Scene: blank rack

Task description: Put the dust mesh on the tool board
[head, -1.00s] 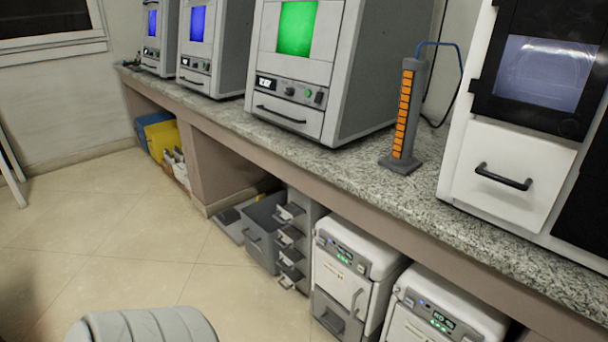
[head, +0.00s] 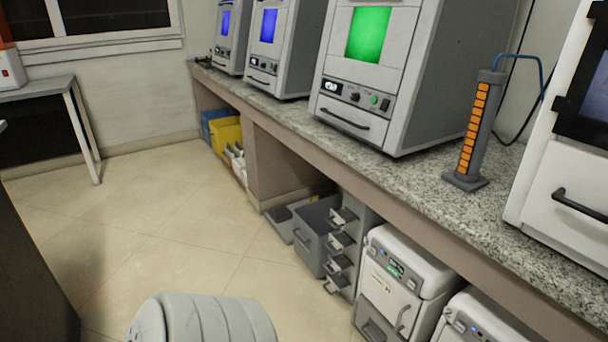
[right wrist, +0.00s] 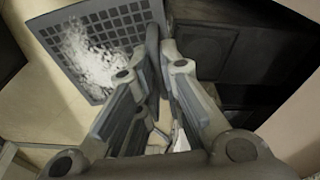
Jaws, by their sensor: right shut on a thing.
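The dust mesh (right wrist: 125,28) shows at the upper left of the right wrist view. It is a dark grey square-holed panel with a patch of white dust on its face. My right gripper (right wrist: 160,48) is shut on it at the edge nearest the fingers. The exact contact is partly hidden by the fingers. The mesh is held clear over pale floor. Neither gripper nor the mesh shows in the head view, and my left gripper is out of sight. I see no tool board in either view.
A long speckled counter (head: 415,172) runs along the right with boxy machines and an orange-striped grey tower (head: 473,130). Grey bins (head: 318,225) and white units (head: 400,280) stand below. A side table (head: 50,90) stands at the left. Tiled floor (head: 150,215) lies open between.

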